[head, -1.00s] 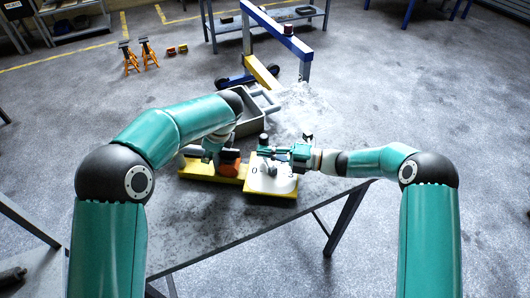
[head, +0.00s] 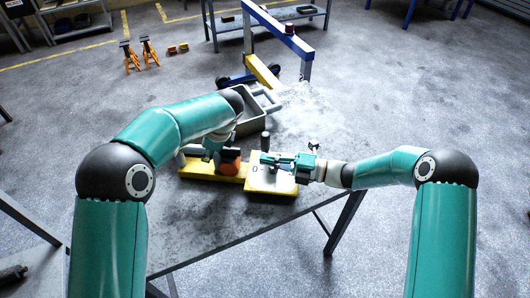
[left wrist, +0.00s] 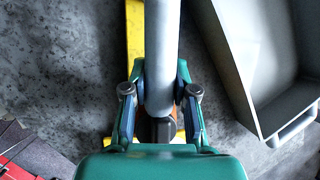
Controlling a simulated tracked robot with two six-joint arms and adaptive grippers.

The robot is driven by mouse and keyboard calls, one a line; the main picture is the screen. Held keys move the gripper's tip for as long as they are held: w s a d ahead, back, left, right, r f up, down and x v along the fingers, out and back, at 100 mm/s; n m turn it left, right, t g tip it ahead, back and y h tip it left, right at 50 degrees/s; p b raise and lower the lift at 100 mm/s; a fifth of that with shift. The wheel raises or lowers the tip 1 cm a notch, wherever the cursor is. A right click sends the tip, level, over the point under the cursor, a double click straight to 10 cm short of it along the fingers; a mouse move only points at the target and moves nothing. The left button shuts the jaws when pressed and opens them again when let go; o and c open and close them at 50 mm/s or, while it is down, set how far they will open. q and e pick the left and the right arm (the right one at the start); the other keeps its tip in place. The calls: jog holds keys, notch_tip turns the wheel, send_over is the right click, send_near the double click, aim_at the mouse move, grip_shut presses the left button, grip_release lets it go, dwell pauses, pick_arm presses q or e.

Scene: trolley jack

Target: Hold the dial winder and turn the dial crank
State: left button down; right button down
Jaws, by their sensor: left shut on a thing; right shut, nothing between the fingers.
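The dial winder has a long yellow base (head: 197,172) lying on the table, an orange part (head: 230,161) and a white dial plate (head: 262,181) marked 0. A dark upright knob (head: 265,140) stands at the dial's far side; I cannot tell if it is the crank's grip. My left gripper (head: 214,150) is over the base beside the orange part. In the left wrist view its fingers (left wrist: 160,95) are shut around a grey cylindrical bar (left wrist: 161,45). My right gripper (head: 268,158) is shut and empty over the dial, near the knob, hiding part of the plate.
A grey open tray (head: 252,122) with a handle stands behind the winder; its wall (left wrist: 235,65) shows in the left wrist view. The grey table (head: 215,225) is clear in front. A blue and yellow hoist (head: 285,35) and orange jack stands (head: 140,55) are on the floor beyond.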

pick_arm(q)
jog(key=shift+d, duration=0.15)
pick_arm(e)
jog(key=v, duration=0.7)
jog(key=shift+s+d, duration=0.1)
jog(key=shift+d, duration=0.15)
pick_arm(q)
jog(key=c, duration=0.8)
grip_release()
jog(key=shift+c, duration=0.2)
